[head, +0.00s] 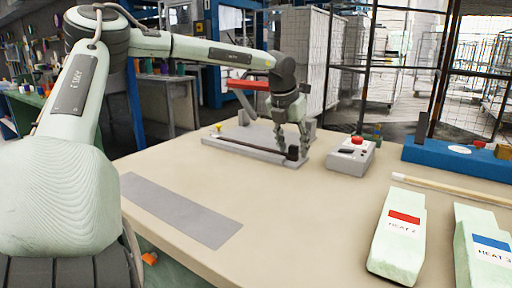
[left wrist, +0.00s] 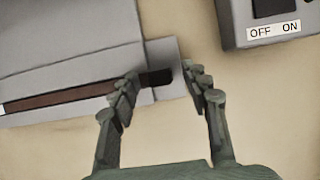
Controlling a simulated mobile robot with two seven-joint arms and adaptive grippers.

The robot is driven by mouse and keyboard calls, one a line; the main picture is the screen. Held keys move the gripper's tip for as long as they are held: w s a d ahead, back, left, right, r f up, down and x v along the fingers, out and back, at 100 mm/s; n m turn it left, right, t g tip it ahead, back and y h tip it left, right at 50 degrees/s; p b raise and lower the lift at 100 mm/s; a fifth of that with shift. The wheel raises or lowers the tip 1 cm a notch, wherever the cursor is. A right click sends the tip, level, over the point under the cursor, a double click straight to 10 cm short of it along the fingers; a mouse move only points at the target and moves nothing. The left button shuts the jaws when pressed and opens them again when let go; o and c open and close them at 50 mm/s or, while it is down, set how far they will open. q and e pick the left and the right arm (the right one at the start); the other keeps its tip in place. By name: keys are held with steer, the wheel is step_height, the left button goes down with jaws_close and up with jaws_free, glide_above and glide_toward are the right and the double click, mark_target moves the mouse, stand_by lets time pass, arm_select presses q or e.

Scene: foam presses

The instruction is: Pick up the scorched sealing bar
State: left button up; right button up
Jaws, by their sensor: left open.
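The scorched sealing bar (head: 252,146) is a thin dark strip lying along the front of the grey sealing press base (head: 215,141) on the table. In the left wrist view the bar (left wrist: 70,96) is brown, with a black end (left wrist: 158,77) toward the right. My left gripper (head: 297,150) is over the right end of the press. Its fingers are open, and in the left wrist view the gripper (left wrist: 160,76) has the bar's black end showing between its fingertips. I cannot tell whether the fingers touch it. My right gripper is not in view.
A control box (head: 351,157) with a red button stands just right of the gripper. A grey mat (head: 180,210) lies at the front left. Two pale labelled blocks (head: 398,245) (head: 482,262), a wooden rod (head: 450,187) and a blue holder (head: 455,160) are at right. The table's middle is clear.

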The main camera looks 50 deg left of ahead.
arm_select(q)
steer(key=shift+c, duration=0.6)
jaws_close()
steer(key=shift+r, duration=0.1)
